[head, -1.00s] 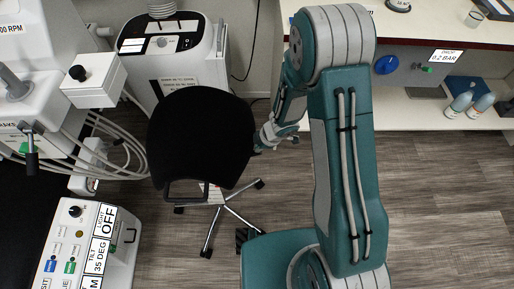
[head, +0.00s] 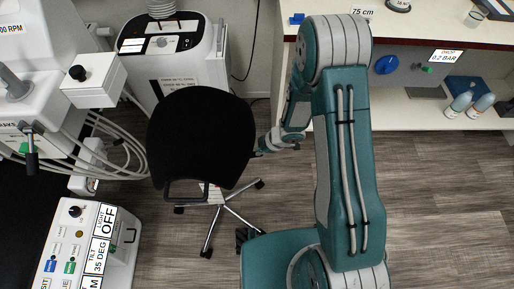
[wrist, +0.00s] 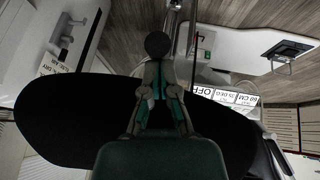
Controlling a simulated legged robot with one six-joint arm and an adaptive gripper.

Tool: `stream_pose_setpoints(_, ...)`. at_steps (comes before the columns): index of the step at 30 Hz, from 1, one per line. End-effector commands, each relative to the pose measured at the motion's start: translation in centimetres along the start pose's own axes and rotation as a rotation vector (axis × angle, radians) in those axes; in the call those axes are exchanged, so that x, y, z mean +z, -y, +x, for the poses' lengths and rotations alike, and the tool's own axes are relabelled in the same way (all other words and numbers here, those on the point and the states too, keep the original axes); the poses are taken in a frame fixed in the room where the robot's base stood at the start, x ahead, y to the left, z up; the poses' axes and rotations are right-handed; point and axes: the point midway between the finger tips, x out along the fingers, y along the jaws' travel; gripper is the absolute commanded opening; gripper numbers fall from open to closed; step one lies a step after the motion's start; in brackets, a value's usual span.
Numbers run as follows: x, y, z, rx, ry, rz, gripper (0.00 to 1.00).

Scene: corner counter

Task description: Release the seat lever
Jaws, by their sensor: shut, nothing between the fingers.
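The black chair seat (head: 200,135) stands on a wheeled star base (head: 222,208) in the head view. In the wrist view the seat's dark surface (wrist: 75,115) spreads behind my gripper. A round black knob (wrist: 157,44), which may be the end of the seat lever, shows just beyond my fingertips. I cannot tell whether they touch it. My gripper (head: 262,147) is at the right edge of the seat in the head view. In the wrist view my gripper (wrist: 158,68) has its fingers closed together with nothing between them. The lever's shaft is hidden.
A white control box (head: 95,245) stands at the lower left. A white machine (head: 178,55) and looping hoses (head: 125,150) are behind and left of the chair. A counter with a blue knob (head: 387,65) is at the upper right. The floor at right is clear.

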Motion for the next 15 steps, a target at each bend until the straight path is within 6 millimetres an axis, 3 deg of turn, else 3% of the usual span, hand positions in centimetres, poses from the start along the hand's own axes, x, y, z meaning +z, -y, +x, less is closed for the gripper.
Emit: stream_pose_setpoints(15, 4.6, 1.4, 4.3, 0.062, -0.444, 0.068, 0.0)
